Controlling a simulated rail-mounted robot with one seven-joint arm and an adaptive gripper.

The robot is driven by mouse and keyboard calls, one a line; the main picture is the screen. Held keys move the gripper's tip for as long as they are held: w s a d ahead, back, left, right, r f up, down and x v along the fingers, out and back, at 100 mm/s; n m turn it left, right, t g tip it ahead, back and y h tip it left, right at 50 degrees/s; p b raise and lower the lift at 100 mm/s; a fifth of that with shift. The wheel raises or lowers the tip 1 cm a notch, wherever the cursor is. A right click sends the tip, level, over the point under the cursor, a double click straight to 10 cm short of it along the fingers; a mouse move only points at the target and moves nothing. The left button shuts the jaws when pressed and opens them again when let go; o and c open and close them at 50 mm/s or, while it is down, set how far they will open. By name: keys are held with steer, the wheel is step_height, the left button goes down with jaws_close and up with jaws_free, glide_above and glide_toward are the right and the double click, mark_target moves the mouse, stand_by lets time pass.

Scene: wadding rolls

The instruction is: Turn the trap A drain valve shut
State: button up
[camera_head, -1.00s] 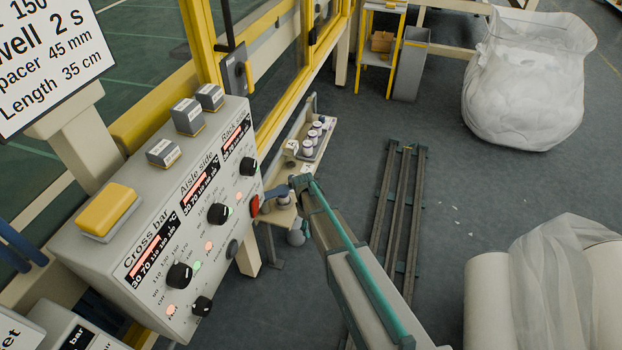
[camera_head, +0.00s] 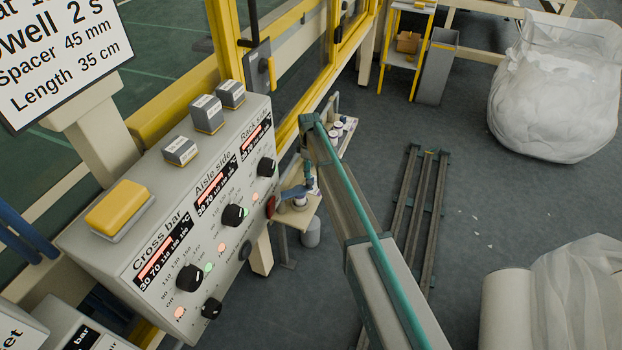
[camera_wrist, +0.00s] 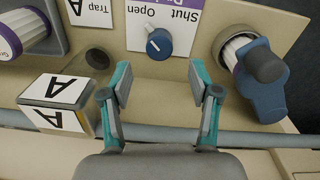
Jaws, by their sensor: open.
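In the wrist view, a round blue knob (camera_wrist: 158,44) with a white mark sits on a white label plate (camera_wrist: 178,18) reading "Shut" and "Open", upside down here. I take it for the drain valve; its exact setting is hard to read. An upside-down "Trap" label (camera_wrist: 90,10) and a block marked "A" (camera_wrist: 55,102) are to its left. My gripper (camera_wrist: 161,84) is open and empty, its two fingers apart. The knob appears above and between the fingertips, with no visible contact. In the head view the gripper is not clearly distinguishable near the small bench (camera_head: 303,212).
A blue-grey handled fitting (camera_wrist: 262,85) over a ribbed white cartridge stands right of the knob. Another ribbed cartridge (camera_wrist: 25,32) is at left. A grey pipe (camera_wrist: 260,139) runs along the near side. The control panel (camera_head: 205,185) stands left of my arm in the head view.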

step_height(320, 180, down, 7)
steer(key=shift+w+r, duration=0.1)
steer(key=shift+r, duration=0.05)
steer(key=shift+c, duration=0.4)
steer(key=c, duration=1.1)
